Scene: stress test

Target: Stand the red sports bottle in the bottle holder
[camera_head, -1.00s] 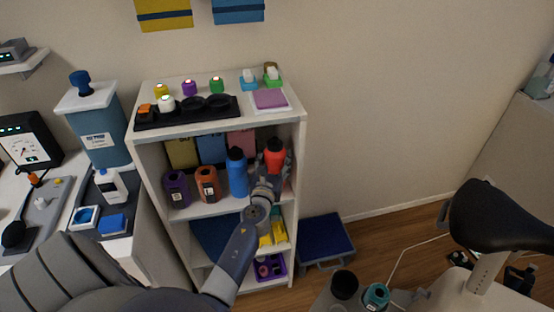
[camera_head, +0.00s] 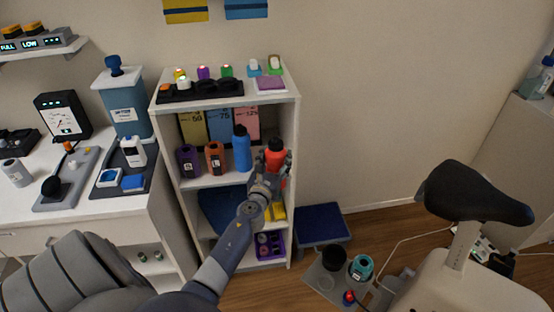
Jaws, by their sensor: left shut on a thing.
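The red sports bottle (camera_head: 275,153), with a dark cap, is upright at the right end of the bottle shelf, in front of its right part. My left gripper (camera_head: 272,168) is shut on it from the front and hides its lower part. Whether its base touches the shelf is hidden. A black, open-topped cup (camera_head: 334,258) stands on a grey plate on the floor beside a teal round item (camera_head: 361,267). It may be the bottle holder, but I cannot tell for certain. My right gripper is not in view.
A blue step (camera_head: 318,224) sits on the floor. A black seat (camera_head: 470,192) and a thin cable are at right.

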